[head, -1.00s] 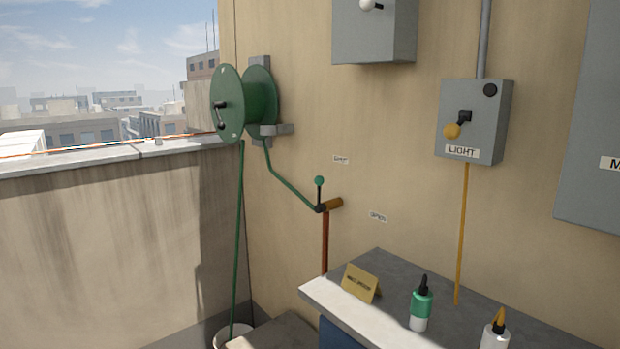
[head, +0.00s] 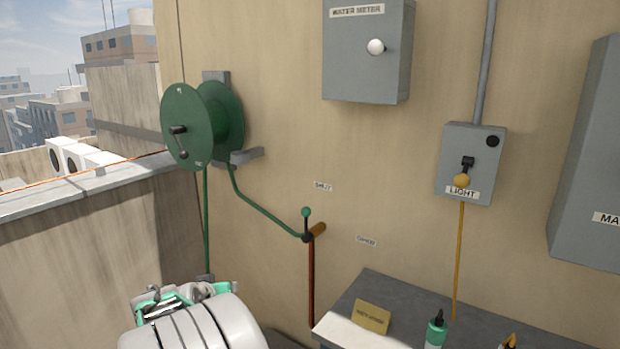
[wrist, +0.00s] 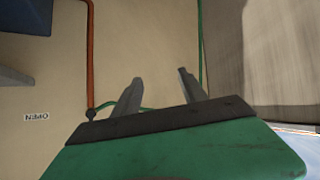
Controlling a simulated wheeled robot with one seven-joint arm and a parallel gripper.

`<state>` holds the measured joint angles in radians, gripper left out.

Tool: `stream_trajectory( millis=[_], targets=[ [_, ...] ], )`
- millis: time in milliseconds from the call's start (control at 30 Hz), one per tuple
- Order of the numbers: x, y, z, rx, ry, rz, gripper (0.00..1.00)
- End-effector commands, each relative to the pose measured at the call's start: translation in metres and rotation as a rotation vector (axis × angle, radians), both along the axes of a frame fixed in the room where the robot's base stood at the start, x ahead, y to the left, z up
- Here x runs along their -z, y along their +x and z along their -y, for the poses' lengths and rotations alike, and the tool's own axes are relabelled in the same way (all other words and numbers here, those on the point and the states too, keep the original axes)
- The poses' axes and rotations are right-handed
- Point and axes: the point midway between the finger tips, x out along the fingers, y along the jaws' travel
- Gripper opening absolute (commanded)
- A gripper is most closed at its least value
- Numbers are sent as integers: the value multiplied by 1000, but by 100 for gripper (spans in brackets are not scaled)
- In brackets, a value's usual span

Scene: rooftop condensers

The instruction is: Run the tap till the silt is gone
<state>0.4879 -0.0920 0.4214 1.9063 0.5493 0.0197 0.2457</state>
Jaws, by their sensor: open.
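The tap (head: 307,237) is on the wall at the top of a copper pipe (head: 311,285). Its lever stands upright with a green knob (head: 306,212). A SHUT label (head: 323,186) is above right of the tap, an OPEN label (head: 366,241) to its right. A green hose (head: 265,214) joins tap and reel (head: 188,128); another length (head: 206,225) hangs from the reel behind my arm. The wrist view shows the pipe (wrist: 90,60) and OPEN label (wrist: 36,117) upside down. My gripper (wrist: 160,80) is open, empty, apart from the tap, low left of it in the head view.
A bench (head: 385,300) at lower right holds a yellow card (head: 370,317) and a green-and-white bottle (head: 436,333). Wall boxes include the water meter (head: 365,55), the light switch box (head: 470,160) and a large cabinet (head: 590,170). A parapet (head: 80,240) is on the left.

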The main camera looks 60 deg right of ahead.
Motion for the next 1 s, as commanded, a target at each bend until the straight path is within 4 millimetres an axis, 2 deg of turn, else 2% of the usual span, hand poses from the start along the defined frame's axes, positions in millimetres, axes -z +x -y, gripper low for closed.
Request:
stream_trajectory(
  millis=[33,100,200,233,300,367,467,700,833,1000],
  targets=[
    [-47,-23,59,110,-105,29,50],
    [-83,-57,122,224,-264,66,50],
    [-119,-101,177,317,-447,81,50],
    [-125,-110,186,331,-485,82,50],
    [-134,-124,200,350,-547,82,50],
    [-137,-127,207,354,-570,82,50],
    [-136,-127,220,355,-573,84,50],
    [-136,-124,265,354,-571,84,50],
    [-136,-123,278,352,-572,86,50],
    [-134,-122,280,350,-571,86,50]
  ],
)
